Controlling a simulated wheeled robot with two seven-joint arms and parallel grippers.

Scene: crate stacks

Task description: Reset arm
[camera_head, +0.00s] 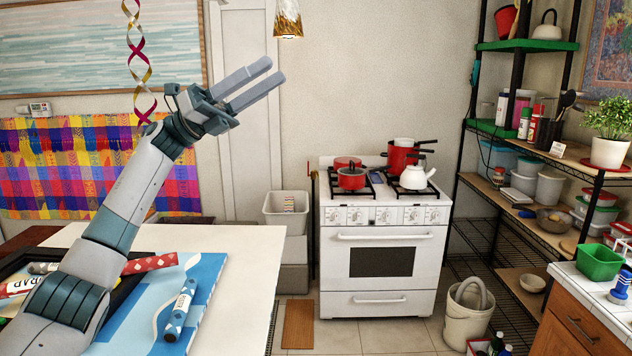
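My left gripper (273,71) is raised high in the upper left of the head view, in front of the wall and the white door. Its two long grey fingers point up and to the right, with a gap between them, and nothing is between them. My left arm (125,200) reaches up from the lower left over the white table (235,262). My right arm and gripper are not in view.
A light grey open crate (287,223) with a small item inside sits left of the white stove (384,275). A black shelf rack (485,128) stands right. A patterned tube (180,300) lies on the table. Air around the gripper looks clear; a twisted ribbon (137,50) hangs near it.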

